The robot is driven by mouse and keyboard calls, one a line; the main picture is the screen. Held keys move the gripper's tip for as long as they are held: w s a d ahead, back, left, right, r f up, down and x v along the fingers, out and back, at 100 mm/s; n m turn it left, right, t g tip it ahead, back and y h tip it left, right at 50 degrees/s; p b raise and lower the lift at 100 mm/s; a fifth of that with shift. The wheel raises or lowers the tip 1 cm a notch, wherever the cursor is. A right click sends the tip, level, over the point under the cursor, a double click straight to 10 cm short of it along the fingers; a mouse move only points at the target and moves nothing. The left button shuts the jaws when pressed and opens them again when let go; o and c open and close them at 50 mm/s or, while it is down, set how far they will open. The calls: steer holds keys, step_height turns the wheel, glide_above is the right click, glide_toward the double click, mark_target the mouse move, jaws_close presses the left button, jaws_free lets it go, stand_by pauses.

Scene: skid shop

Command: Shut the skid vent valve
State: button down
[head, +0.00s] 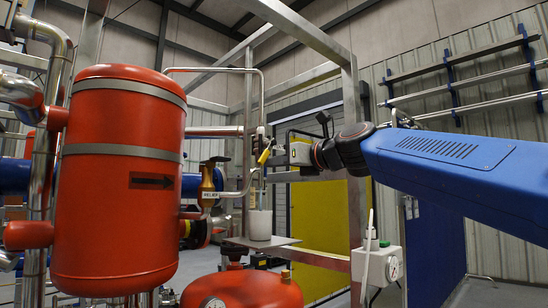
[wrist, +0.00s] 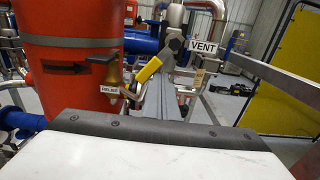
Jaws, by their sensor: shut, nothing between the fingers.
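The vent valve has a yellow lever handle (head: 264,156) on a thin pipe right of the red vessel. In the wrist view the yellow handle (wrist: 149,70) slants down to the left from the valve body, beside a white VENT label (wrist: 203,48). My gripper (head: 279,160) is shut and empty, its tips close to the right of the handle. In the wrist view my gripper (wrist: 160,84) points at the handle from below; I cannot tell whether it touches. The pipe behind the handle is partly hidden.
The large red vessel (head: 119,200) stands left. A brass relief valve (head: 208,185) with a RELIEF label sits left of the vent line. A white cup (head: 260,225) stands on a plate below. Metal frame posts (head: 354,170) rise near my arm.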

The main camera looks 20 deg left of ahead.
steer(key=shift+s+a+r, duration=0.1)
steer(key=shift+s+a, duration=0.05)
steer(key=shift+s, duration=0.25)
steer(key=shift+s+a+r, duration=0.3)
steer(key=shift+s+r, duration=0.15)
steer(key=shift+s, duration=0.35)
steer(key=shift+s+a+r, duration=0.25)
steer(key=shift+s+r, duration=0.35)
steer(key=shift+r, duration=0.15)
